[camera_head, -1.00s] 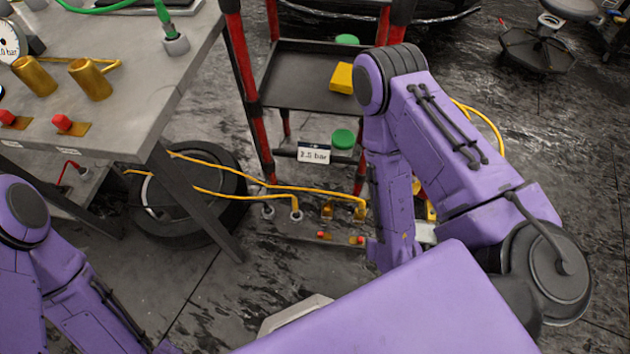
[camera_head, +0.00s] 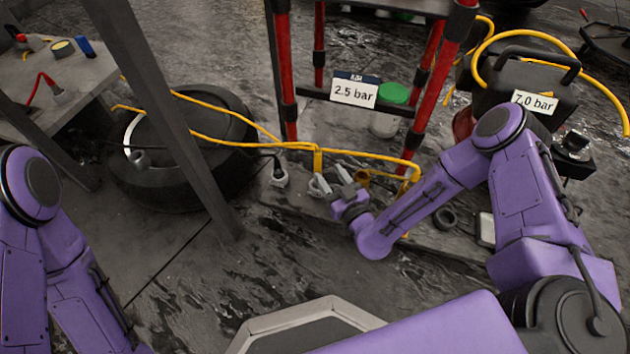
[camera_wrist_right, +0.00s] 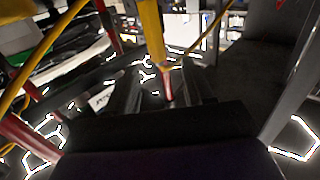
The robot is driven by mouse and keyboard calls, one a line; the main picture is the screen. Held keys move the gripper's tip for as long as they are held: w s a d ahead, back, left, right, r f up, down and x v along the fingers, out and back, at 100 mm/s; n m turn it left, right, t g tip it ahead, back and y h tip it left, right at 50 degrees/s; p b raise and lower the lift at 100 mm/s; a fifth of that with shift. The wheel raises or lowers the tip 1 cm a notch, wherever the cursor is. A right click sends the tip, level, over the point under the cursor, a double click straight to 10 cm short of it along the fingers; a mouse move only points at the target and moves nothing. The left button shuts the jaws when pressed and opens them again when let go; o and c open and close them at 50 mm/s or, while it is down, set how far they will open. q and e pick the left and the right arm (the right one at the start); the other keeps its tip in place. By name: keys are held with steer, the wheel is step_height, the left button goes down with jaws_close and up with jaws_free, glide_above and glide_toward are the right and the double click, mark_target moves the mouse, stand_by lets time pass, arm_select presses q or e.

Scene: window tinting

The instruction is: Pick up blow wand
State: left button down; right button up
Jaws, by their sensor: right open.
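A yellow rod with a dark red lower tip, which looks like the blow wand (camera_wrist_right: 152,38), hangs between the fingers of my right gripper (camera_wrist_right: 162,92) in the right wrist view. The fingers are apart, and I cannot tell if either touches it. In the head view my right gripper (camera_head: 332,178) is low over the floor-level board, its fingers beside an upright yellow piece (camera_head: 318,160) at the yellow hose. That is likely the same wand; its lower end is hard to make out. My left arm shows at the left edge, but its gripper is out of view.
A red-posted rack with a 2.5 bar sign (camera_head: 354,91) stands behind the board (camera_head: 440,239). A tire (camera_head: 175,180) and a table leg (camera_head: 165,110) are left of it. A dark unit labelled 7.0 bar (camera_head: 534,102) is at the right. Yellow hoses (camera_head: 240,144) cross above the board.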

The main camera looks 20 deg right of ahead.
mark_target(320, 159)
steer(key=w, duration=0.1)
steer(key=w+b, duration=0.1)
steer(key=w, duration=0.1)
steer(key=w+b, duration=0.1)
steer(key=w, duration=0.1)
steer(key=shift+a+f, duration=0.25)
steer(key=shift+a, duration=0.05)
steer(key=shift+w+a+b, duration=0.15)
steer(key=shift+w+b, duration=0.7)
steer(key=shift+w, duration=0.35)
steer(key=shift+w+a+r, duration=0.1)
steer(key=shift+w+r, duration=0.05)
steer(key=shift+w, duration=0.3)
arm_select(q)
steer(key=shift+m+y, duration=0.4)
steer(key=shift+m, duration=0.3)
steer(key=a+f, duration=0.1)
steer(key=f, duration=0.1)
steer(key=w+a+f, duration=0.1)
steer(key=a+f, duration=0.1)
steer(key=shift+a+f, duration=0.1)
steer(key=shift+a, duration=0.05)
arm_select(e)
jaws_close()
